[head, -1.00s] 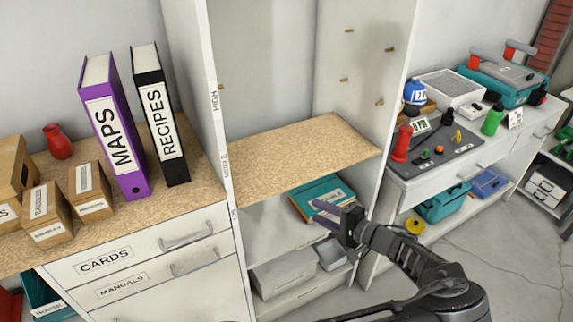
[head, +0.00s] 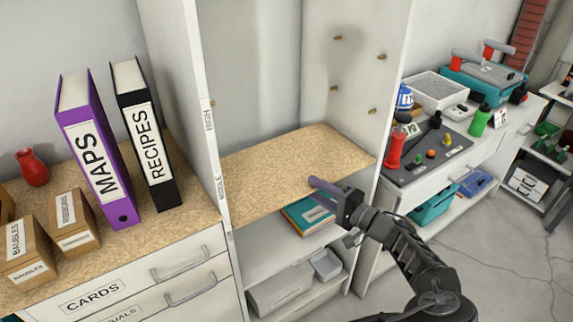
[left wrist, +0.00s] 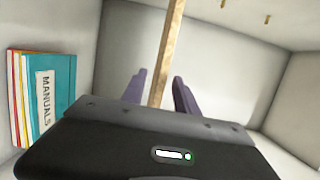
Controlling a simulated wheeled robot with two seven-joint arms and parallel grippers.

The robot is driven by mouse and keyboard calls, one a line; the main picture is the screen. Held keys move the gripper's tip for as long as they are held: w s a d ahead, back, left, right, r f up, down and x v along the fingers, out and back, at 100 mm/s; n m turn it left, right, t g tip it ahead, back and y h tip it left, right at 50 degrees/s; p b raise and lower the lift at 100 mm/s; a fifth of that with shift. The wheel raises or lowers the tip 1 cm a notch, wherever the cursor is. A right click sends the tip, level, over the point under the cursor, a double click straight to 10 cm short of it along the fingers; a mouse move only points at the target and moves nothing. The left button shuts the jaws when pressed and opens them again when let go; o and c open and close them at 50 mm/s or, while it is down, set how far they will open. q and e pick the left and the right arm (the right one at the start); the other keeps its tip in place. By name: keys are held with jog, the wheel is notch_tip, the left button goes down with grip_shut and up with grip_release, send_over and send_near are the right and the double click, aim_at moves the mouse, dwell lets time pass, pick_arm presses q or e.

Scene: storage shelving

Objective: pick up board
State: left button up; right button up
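The board (head: 290,165) is a speckled tan shelf lying level inside the tall white cabinet. Its thin edge (left wrist: 169,45) stands upright in the left wrist view. My left gripper (head: 318,190) is at the board's front edge, towards its right side. Its two purple fingers (left wrist: 160,93) are apart, one on each side of the board's edge, with gaps showing. I cannot tell how deep the board sits between them. My right gripper is not in view.
Pegs (head: 372,111) stick out of the cabinet wall above. Cabinet side walls (head: 205,140) bound the space. Purple (head: 98,155) and black binders (head: 148,140) stand left.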

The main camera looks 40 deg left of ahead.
aim_at(300, 177)
pick_arm(q)
jog(key=shift+a, duration=0.65)
jog(key=a, duration=0.1)
jog(key=a+p, duration=0.1)
jog(key=a, duration=0.3)
jog(key=shift+w+a, duration=0.1)
jog(key=shift+w, duration=0.15)
jog(key=shift+c, duration=0.2)
grip_shut()
dwell(1.1)
jog(key=shift+r, duration=0.1)
